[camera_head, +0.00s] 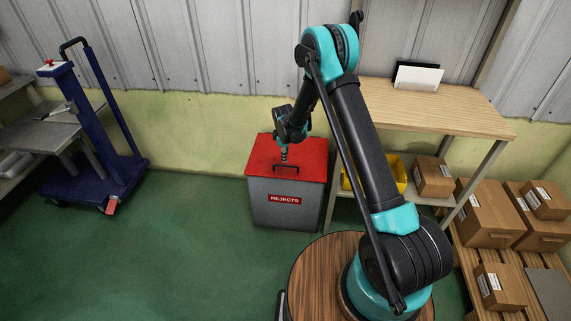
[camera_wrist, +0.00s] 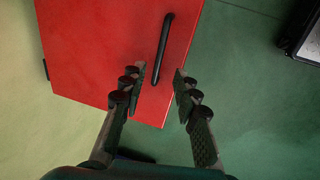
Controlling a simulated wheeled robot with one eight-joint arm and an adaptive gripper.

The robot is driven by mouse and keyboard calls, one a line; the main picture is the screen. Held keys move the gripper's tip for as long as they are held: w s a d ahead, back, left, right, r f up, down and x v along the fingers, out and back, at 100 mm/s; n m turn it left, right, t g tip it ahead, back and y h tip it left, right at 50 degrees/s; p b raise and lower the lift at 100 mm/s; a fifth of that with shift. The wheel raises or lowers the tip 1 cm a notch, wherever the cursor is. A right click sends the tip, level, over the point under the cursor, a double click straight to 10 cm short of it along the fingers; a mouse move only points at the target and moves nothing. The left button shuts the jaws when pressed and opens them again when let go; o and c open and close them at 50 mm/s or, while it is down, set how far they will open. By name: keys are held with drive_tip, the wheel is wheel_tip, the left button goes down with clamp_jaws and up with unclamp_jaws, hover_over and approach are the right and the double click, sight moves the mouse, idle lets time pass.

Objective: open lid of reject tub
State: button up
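The reject tub (camera_head: 284,212) is a grey box with a "REJECTS" label on its front, standing on the floor by the wall. Its red lid (camera_head: 300,150) lies shut on top. A black bar handle (camera_head: 287,169) is on the lid near the front edge. In the wrist view the red lid (camera_wrist: 90,45) fills the upper left, and the handle (camera_wrist: 164,48) lies ahead of the fingertips. My gripper (camera_wrist: 160,85) is open, with the lower end of the handle between or just above its fingertips. Contact cannot be told. In the head view my gripper (camera_head: 284,156) is above the lid.
A wooden table (camera_head: 430,105) with a yellow bin (camera_head: 397,172) beneath it stands right of the tub. Cardboard boxes (camera_head: 487,215) sit on a pallet at far right. A blue trolley (camera_head: 95,150) stands at left. The green floor between trolley and tub is clear.

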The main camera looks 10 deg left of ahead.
sight(286, 166)
drive_tip(key=f, duration=0.3)
drive_tip(key=w+f, duration=0.1)
drive_tip(key=f, duration=0.3)
drive_tip(key=shift+w, duration=0.2)
clamp_jaws()
drive_tip(key=shift+r, duration=0.1)
